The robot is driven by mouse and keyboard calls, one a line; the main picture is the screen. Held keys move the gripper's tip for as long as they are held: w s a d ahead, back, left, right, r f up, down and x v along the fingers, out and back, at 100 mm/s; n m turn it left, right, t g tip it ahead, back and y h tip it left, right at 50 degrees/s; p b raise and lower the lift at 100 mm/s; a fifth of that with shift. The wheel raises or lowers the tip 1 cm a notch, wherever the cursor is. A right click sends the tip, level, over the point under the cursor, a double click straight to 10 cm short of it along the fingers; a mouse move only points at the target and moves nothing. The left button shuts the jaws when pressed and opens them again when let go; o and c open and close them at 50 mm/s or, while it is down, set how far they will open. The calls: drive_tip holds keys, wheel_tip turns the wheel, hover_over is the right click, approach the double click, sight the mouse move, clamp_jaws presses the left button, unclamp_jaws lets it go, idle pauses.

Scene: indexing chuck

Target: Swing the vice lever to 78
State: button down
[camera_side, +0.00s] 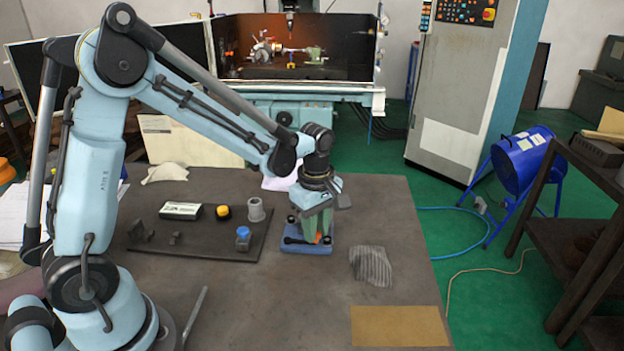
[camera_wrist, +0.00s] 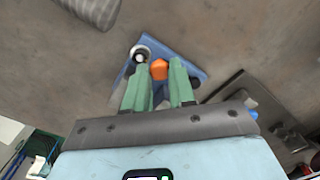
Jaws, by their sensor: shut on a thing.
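The vice (camera_side: 305,249) is a small blue-based device on the table; its blue base (camera_wrist: 193,72) also shows in the wrist view. My gripper (camera_side: 318,238) points down over it, with green fingers. In the wrist view my gripper (camera_wrist: 160,78) has a finger on each side of an orange piece (camera_wrist: 159,69), which looks like the end of the vice lever. It is shut on it. A round metal part with a dark centre (camera_wrist: 141,53) sits beside the left finger. The fingers hide much of the vice, and I cannot read any scale or angle.
A dark tray (camera_side: 200,248) left of the vice holds a green-and-white box (camera_side: 180,211), a yellow-topped part (camera_side: 223,212), a grey cup (camera_side: 256,210) and a blue-capped part (camera_side: 243,237). A striped grey cloth (camera_side: 371,266) lies to the right. A tan sheet (camera_side: 398,326) lies at the front right.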

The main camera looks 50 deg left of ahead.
drive_tip(key=shift+s+d, duration=0.1)
drive_tip(key=m, duration=0.2)
drive_tip(key=s+d+m, duration=0.1)
drive_tip(key=m, duration=0.1)
drive_tip(key=shift+s, duration=0.3)
drive_tip(key=s+m, duration=0.1)
drive_tip(key=m, duration=0.2)
drive_tip(key=shift+s+d+m, duration=0.25)
drive_tip(key=shift+s+m, duration=0.05)
drive_tip(key=shift+s, duration=0.1)
drive_tip(key=s+m, duration=0.1)
drive_tip(key=m, duration=0.1)
drive_tip(key=s+m, duration=0.1)
drive_tip(key=m, duration=0.1)
drive_tip(key=shift+s+a, duration=0.1)
drive_tip(key=shift+s, duration=0.05)
drive_tip(key=shift+s+a+m, duration=0.2)
drive_tip(key=shift+s+m, duration=0.2)
drive_tip(key=shift+m, duration=0.55)
drive_tip(key=shift+s+a+m, duration=0.15)
drive_tip(key=shift+s+m, duration=0.25)
drive_tip(key=shift+m, duration=0.55)
drive_tip(key=c, duration=1.2)
unclamp_jaws()
